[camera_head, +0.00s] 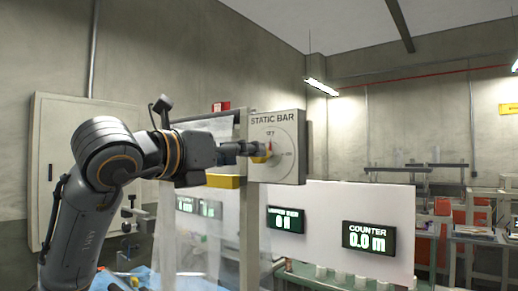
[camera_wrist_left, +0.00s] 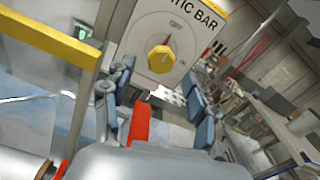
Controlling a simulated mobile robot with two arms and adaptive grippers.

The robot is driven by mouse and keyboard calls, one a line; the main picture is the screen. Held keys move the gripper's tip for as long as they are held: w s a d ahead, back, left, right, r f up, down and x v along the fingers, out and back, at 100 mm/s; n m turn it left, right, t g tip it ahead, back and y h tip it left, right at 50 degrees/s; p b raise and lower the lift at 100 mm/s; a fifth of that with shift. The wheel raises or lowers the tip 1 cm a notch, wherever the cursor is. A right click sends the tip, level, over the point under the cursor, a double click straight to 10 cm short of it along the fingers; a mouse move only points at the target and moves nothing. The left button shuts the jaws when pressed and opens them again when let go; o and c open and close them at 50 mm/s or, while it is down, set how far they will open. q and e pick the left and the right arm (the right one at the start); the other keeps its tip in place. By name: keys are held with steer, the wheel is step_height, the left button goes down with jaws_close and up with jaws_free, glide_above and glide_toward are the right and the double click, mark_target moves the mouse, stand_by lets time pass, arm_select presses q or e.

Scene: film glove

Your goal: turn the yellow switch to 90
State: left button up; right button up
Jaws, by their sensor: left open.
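The yellow switch (camera_wrist_left: 160,59) is a faceted knob on a pale panel (camera_head: 290,168) marked STATIC BAR. A red mark (camera_wrist_left: 166,41) shows by the knob, near the top of its dial. In the head view the yellow switch (camera_head: 261,158) is partly hidden by my left gripper (camera_head: 249,150), which reaches in from the left, close in front of the panel. In the wrist view my left gripper (camera_wrist_left: 158,82) is open, one finger to each side and below the knob, with nothing between the fingertips. I cannot tell whether a finger touches the knob. My right gripper is out of view.
A grey post (camera_head: 249,220) stands below the panel, with a yellow block (camera_head: 224,181) left of it. A white board with a COUNTER display (camera_head: 367,238) reading 0.0 m is below right. Clear sheeting hangs behind my arm. Benches stand at the far right.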

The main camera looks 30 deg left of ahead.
arm_select(q)
steer(key=w, duration=0.1)
steer(key=w+p, duration=0.1)
steer(key=w, duration=0.3)
steer(key=shift+w+d, duration=0.15)
steer(key=shift+d, duration=0.1)
steer(key=shift+w, duration=0.1)
steer(key=shift+c, duration=1.1)
steer(key=c, duration=1)
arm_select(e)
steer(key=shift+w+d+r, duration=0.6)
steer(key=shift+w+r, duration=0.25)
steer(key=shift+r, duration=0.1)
